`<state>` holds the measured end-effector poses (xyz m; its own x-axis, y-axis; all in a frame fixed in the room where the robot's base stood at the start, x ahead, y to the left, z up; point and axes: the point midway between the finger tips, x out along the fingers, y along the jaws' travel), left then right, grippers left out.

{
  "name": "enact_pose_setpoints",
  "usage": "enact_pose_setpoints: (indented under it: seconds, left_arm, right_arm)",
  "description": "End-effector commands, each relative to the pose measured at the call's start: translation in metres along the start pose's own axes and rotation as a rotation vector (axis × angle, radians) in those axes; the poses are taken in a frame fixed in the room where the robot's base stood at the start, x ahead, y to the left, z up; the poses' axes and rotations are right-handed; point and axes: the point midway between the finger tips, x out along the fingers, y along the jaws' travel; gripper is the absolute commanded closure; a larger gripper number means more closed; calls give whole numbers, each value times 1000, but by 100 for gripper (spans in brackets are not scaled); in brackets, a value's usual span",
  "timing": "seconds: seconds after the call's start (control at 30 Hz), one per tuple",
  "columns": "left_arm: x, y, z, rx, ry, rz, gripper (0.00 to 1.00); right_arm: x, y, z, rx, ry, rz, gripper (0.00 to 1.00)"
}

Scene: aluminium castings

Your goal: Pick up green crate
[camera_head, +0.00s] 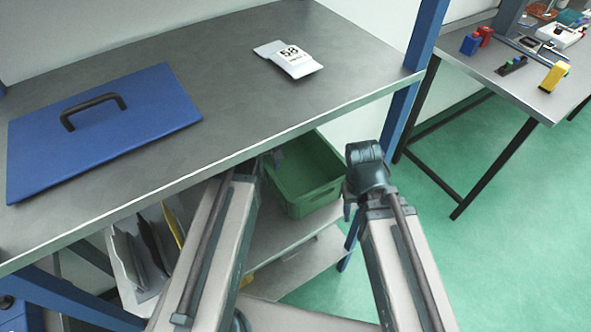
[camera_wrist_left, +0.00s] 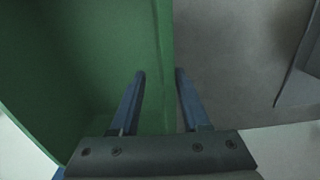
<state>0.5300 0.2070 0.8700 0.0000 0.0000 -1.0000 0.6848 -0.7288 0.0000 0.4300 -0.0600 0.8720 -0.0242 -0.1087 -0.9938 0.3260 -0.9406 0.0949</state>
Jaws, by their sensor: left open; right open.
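The green crate (camera_head: 316,194) stands on a shelf below the grey worktop, between my two arms in the head view. The worktop edge hides part of its far side. My left gripper (camera_head: 277,158) is at the crate's left side, partly hidden by the worktop. In the left wrist view, the open fingers (camera_wrist_left: 160,73) lie on either side of the crate's side wall (camera_wrist_left: 164,40), not closed on it. My right gripper (camera_head: 347,208) is open beside the crate's right end; its fingertips are hard to make out and contact cannot be told.
A blue post (camera_head: 398,120) stands behind my right gripper. Upright folders (camera_head: 140,250) stand left of the crate. Green floor at right is clear.

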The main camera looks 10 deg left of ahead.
Motion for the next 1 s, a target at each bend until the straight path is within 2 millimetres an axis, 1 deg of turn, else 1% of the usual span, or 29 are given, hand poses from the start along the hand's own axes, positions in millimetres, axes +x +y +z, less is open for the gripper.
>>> enact_pose_setpoints:
  seconds: [0.03, 0.2, 0.3, 0.4, 0.6, 0.63, 0.67, 0.7, 0.87, 0.9, 1.0]
  left_arm:
    - [10, -2, 1, 0, 0, 0, 54]
    - [33, -6, 2, 0, 0, 0, 54]
    - [43, -5, 2, 0, 0, 0, 54]
    - [46, -5, 2, 0, 0, 0, 54]
    - [44, -5, 2, 0, 0, 0, 54]
    - [43, -5, 2, 0, 0, 0, 56]
    - [43, -5, 2, 0, 0, 0, 61]
    - [43, -5, 2, 0, 0, 0, 68]
    - [44, -5, 2, 0, 0, 0, 97]
    - [44, -5, 2, 0, 0, 0, 100]
    - [44, -5, 2, 0, 0, 0, 100]
  right_arm:
    - [10, -1, -1, 0, 0, 0, 50]
    - [33, -3, -2, 0, 0, 0, 50]
    - [43, -4, -2, 0, 0, 0, 50]
    - [45, -4, -3, 0, 0, 0, 50]
    - [43, -4, -2, 0, 0, 0, 50]
    - [43, -4, -2, 0, 0, 0, 50]
    - [43, -4, -2, 0, 0, 0, 50]
    - [43, -4, -2, 0, 0, 0, 50]
    - [43, -4, -2, 0, 0, 0, 50]
    - [43, -4, -2, 0, 0, 0, 50]
    - [43, -4, -2, 0, 0, 0, 50]
